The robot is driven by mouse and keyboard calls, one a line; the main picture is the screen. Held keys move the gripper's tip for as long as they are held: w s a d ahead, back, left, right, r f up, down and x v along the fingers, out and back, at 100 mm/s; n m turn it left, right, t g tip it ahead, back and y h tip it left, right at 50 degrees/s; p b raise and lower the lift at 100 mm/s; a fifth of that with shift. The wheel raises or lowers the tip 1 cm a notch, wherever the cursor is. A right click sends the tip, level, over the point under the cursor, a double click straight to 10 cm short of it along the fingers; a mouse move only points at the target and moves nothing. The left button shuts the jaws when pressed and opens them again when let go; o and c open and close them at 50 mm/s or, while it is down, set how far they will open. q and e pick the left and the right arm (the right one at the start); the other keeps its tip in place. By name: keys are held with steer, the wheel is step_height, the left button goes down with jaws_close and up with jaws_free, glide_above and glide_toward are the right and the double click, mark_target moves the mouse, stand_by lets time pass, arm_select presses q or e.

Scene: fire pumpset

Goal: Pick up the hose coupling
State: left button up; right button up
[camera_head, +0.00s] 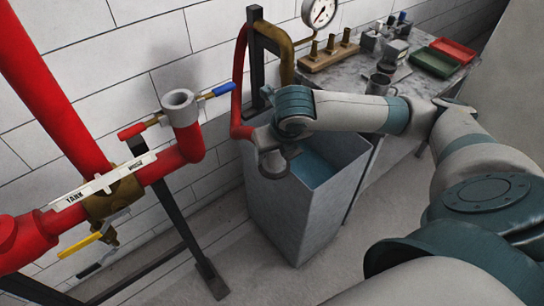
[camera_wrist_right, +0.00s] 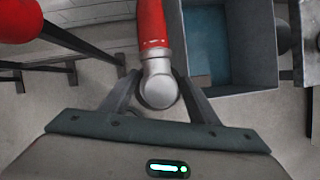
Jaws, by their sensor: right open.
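The hose coupling (camera_head: 273,163) is a grey metal fitting at the lower end of a red hose (camera_head: 239,90), in the middle of the head view. In the right wrist view the coupling (camera_wrist_right: 158,92) shows as a rounded grey end below the red hose (camera_wrist_right: 152,25). My right gripper (camera_wrist_right: 158,80) is open, with one finger on each side of the coupling. I cannot tell whether the fingers touch it. In the head view my right gripper (camera_head: 275,145) is over the coupling, and its fingers are mostly hidden. My left gripper is not in view.
A tall grey bin (camera_head: 295,215) with blue water (camera_head: 312,165) stands just below and behind the coupling. Red pipework with a grey open-topped fitting (camera_head: 178,100) is at the left. A workbench with a mug (camera_head: 378,84), green tray (camera_head: 433,62) and red tray (camera_head: 453,49) is at the back right.

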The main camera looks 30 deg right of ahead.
steer(key=shift+s, duration=0.1)
jaws_close()
steer(key=shift+r, duration=0.1)
stand_by(0.3)
